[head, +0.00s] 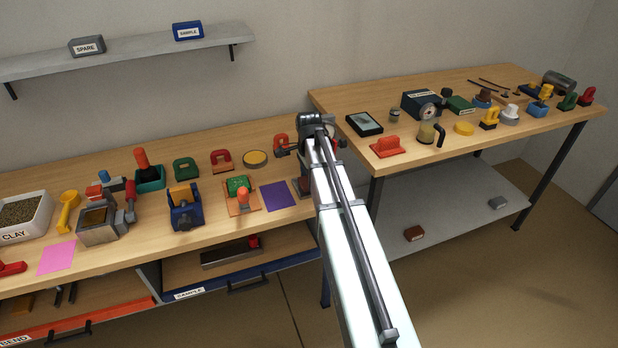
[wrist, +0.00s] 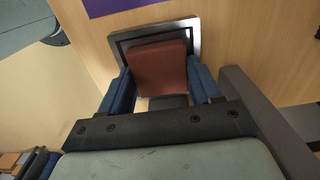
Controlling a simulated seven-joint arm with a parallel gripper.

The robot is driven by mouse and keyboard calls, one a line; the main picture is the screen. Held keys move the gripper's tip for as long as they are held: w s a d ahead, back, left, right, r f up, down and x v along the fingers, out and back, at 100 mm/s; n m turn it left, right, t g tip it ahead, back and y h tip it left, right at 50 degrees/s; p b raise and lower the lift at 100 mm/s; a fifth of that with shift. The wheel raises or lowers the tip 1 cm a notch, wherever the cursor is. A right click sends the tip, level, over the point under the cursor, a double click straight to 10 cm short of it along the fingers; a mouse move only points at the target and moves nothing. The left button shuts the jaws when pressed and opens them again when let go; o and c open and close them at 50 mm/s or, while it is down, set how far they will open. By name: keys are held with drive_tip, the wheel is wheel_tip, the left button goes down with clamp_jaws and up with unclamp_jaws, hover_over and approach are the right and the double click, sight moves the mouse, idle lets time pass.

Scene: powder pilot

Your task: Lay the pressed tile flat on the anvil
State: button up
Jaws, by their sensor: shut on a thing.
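The pressed tile, a reddish-brown square (wrist: 158,66), shows in the wrist view between the two blue fingers of my gripper (wrist: 161,82), which is shut on it. Beyond and below the tile is a square steel block with a bright rim and dark inner band, which looks like the anvil (wrist: 192,30). The tile overlaps the middle of this block in the picture. I cannot tell whether it touches the top or is held just above. In the head view my arm hides the gripper, and only a dark edge of the block (head: 302,187) shows beside it.
A purple sheet (head: 278,196) lies just left of the block and also shows in the wrist view (wrist: 108,6). A green-topped piece on an orange base (head: 239,187) and a blue press (head: 185,212) stand farther left. The bench front edge is near.

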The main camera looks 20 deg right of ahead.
drive_tip(key=shift+s+f, duration=0.1)
drive_tip(key=shift+f, duration=0.2)
drive_tip(key=shift+f, duration=0.1)
drive_tip(key=o, duration=1)
drive_tip(key=shift+s+f, duration=0.1)
drive_tip(key=shift+o, duration=0.6)
drive_tip(key=shift+s, duration=0.2)
wheel_tip(320, 180, up, 13)
drive_tip(key=shift+w, duration=0.4)
